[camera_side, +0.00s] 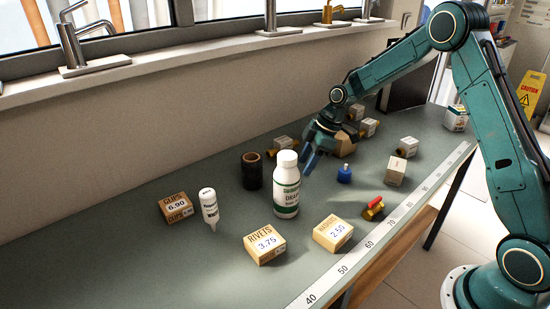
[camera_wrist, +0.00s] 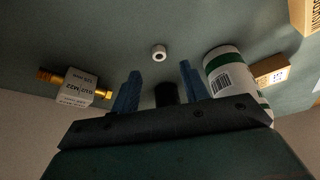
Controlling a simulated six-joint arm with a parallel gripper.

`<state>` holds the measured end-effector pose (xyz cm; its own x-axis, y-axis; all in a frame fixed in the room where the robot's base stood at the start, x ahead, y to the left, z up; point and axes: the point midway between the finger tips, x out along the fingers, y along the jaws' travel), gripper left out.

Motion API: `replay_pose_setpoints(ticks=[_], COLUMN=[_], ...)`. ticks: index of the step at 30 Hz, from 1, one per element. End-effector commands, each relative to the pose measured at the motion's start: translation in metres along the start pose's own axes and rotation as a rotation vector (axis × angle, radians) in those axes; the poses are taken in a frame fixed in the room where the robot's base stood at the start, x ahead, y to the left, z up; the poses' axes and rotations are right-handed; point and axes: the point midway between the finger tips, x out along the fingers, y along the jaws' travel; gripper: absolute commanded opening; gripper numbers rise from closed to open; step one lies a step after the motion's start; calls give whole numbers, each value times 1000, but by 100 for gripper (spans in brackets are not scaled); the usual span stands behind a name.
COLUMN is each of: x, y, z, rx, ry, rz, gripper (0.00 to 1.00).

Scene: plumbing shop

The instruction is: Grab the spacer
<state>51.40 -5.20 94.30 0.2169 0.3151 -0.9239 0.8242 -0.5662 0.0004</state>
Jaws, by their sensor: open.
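The spacer (camera_wrist: 158,52) is a small pale grey ring with a dark hole. It lies on the grey-green bench top in the wrist view, ahead of the gap between my fingertips and apart from them. I cannot make it out in the side view. My gripper (camera_wrist: 159,72) is open, with two blue fingers spread and nothing between their tips. In the side view my gripper (camera_side: 311,162) points down over the bench, behind and right of the white drain bottle (camera_side: 286,190).
The bottle (camera_wrist: 226,72) stands close to my right finger in the wrist view. A boxed brass fitting (camera_wrist: 78,88) lies left. A black sleeve (camera_side: 252,171) stands near the bottle. A blue-capped item (camera_side: 344,174), red-handled valve (camera_side: 373,208) and cartons (camera_side: 333,233) lie nearby.

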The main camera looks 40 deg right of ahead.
Motion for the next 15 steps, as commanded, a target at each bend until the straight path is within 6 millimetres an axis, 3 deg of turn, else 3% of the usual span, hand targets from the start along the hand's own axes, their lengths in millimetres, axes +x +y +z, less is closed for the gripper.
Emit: replay_pose_setpoints(ticks=[8, 15], x=[6, 31], y=[0, 0], z=[0, 2], rx=[0, 0], ry=[-1, -1], rz=[-2, -4], gripper=[45, 45])
